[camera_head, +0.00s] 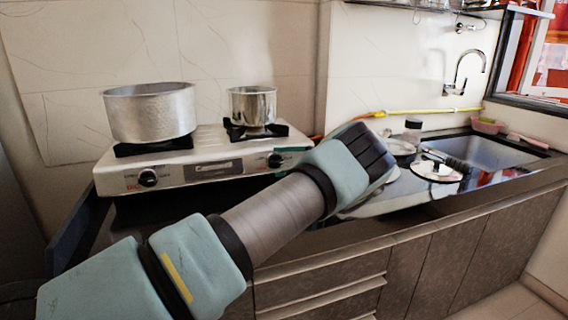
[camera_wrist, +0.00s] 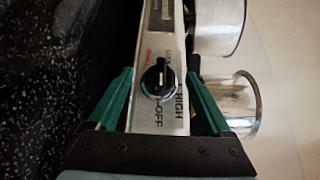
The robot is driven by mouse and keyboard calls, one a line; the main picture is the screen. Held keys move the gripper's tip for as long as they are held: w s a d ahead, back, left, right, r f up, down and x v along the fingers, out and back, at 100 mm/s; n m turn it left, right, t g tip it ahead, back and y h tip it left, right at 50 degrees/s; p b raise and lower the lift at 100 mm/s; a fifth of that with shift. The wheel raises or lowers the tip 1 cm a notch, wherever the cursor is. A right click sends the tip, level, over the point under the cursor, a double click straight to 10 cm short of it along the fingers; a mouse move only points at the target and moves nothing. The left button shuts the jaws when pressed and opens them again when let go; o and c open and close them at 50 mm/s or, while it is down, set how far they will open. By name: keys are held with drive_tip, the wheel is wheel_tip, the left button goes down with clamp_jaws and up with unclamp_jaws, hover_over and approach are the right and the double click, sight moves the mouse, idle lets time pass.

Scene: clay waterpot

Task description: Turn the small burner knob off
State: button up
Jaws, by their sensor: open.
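The small burner knob (camera_head: 275,160) is a black dial on the right of the stove's front panel, below the small pot. In the wrist view the knob (camera_wrist: 157,78) is close up, with HIGH and OFF printed beside it. My gripper (camera_wrist: 161,72) is open, its two green fingers on either side of the knob, with gaps visible. Whether the fingertips reach around it in depth I cannot tell. In the head view a green finger of my gripper (camera_head: 292,149) shows just right of the knob. The rest of the gripper is hidden behind my arm.
The two-burner stove (camera_head: 215,145) carries a large pot (camera_head: 150,112) at left and a small pot (camera_head: 252,106) at right. The other knob (camera_head: 148,177) is at the panel's left. A sink (camera_head: 480,150), plates and a jar (camera_head: 412,130) are to the right.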

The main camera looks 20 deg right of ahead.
drive_tip(key=b+v, duration=0.3)
drive_tip(key=v, duration=0.7)
drive_tip(key=shift+s+d, duration=0.25)
drive_tip(key=shift+d, duration=0.05)
idle(0.4)
